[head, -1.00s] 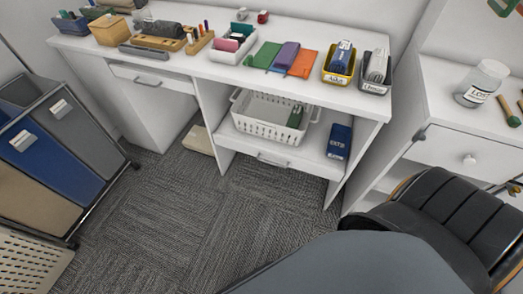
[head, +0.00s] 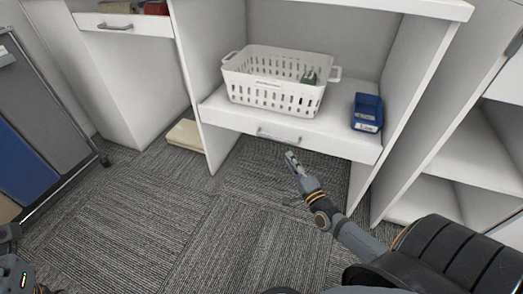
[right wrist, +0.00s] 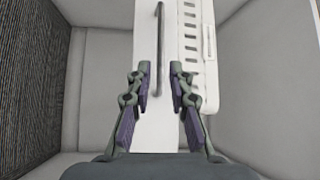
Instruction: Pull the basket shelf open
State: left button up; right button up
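The basket shelf (head: 232,118) is a white board with a front panel between the desk's side panels. A grey bar handle (head: 279,136) is on its front; it also shows in the right wrist view (right wrist: 160,50). The white slotted basket (head: 262,98) stands on the shelf with a dark green item (head: 310,77) inside. My right gripper (head: 291,158) is just below and in front of the handle, apart from it. In the right wrist view its fingers (right wrist: 160,88) are open, with the handle beyond them, slightly left. Dark parts of my left arm show at the lower left edge; its fingers cannot be made out.
A beige box (head: 187,135) lies on the carpet beside the desk. A dark rolling rack (head: 45,110) stands at left. Carpet in front is clear.

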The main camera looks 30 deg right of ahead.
aim_at(278, 139)
jog(key=w+b, duration=0.1)
jog(key=w, duration=0.2)
jog(key=w+b, duration=0.1)
jog(key=w, duration=0.2)
jog(key=w+r+b, duration=0.1)
jog(key=w, duration=0.2)
jog(key=shift+w+d+r, duration=0.1)
jog(key=shift+w+d, duration=0.25)
jog(key=shift+w, duration=0.05)
jog(key=shift+w+r, duration=0.15)
jog(key=shift+w, duration=0.15)
grip_shut()
